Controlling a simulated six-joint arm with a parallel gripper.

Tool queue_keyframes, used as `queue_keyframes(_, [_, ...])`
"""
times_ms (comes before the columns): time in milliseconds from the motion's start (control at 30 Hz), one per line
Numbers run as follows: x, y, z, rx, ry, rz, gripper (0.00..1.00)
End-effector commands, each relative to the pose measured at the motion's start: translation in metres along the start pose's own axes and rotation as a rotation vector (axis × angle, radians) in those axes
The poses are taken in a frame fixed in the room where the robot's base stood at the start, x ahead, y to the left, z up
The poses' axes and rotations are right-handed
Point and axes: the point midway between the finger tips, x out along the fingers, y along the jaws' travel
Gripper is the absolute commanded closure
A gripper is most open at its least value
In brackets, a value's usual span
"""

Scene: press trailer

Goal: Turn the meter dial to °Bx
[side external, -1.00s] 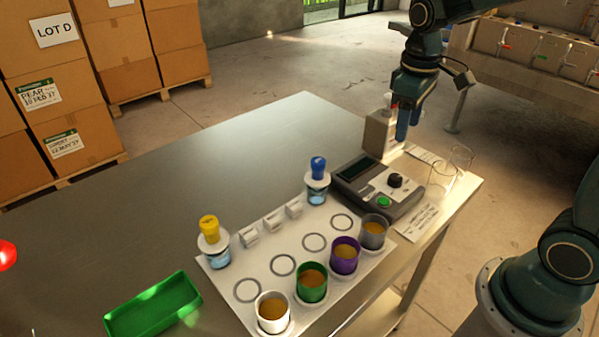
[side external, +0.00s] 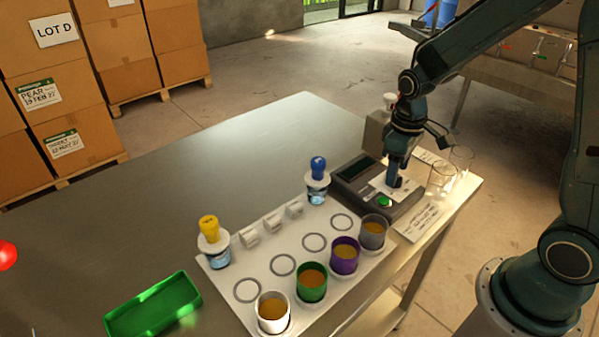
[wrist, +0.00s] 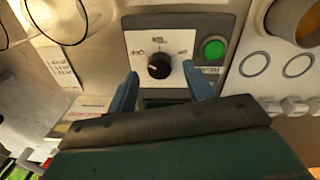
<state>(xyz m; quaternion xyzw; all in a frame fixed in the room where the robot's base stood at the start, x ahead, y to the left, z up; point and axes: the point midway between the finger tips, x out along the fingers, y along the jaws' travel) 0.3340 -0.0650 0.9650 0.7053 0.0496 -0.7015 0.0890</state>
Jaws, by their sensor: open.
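The meter (side external: 374,187) is a dark grey box with a screen, standing at the right part of the steel table. Its black dial knob (wrist: 159,66) sits on a white label plate in the wrist view, with small markings around it too blurred to read. A green button (wrist: 213,49) is beside the dial. My gripper (side external: 393,184) is low over the meter at the dial and hides the knob in the side view. In the wrist view my gripper (wrist: 162,88) is open, its blue fingers on either side just short of the knob.
A white mat (side external: 243,309) holds several cups of brown liquid and two dropper bottles. A pale bottle (side external: 376,130) stands behind the meter, and clear glasses (side external: 451,172) stand to its right. A green tray (side external: 152,305) lies front left. The table's left-back area is clear.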

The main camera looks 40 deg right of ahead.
Motion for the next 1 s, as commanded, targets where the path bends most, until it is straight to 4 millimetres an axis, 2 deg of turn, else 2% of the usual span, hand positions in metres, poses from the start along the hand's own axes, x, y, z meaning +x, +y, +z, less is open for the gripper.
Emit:
queue_keyframes(200, [0.014, 0.0, 0.001, 0.001, -0.002, -0.001, 0.48])
queue_keyframes(567, [0.016, 0.0, 0.0, 0.0, 0.0, 0.0, 0.48])
queue_keyframes(800, [0.016, 0.0, 0.0, 0.0, 0.0, 0.0, 0.93])
queue_keyframes(1000, [0.016, 0.0, 0.0, 0.007, 0.0, 0.0, 0.93])
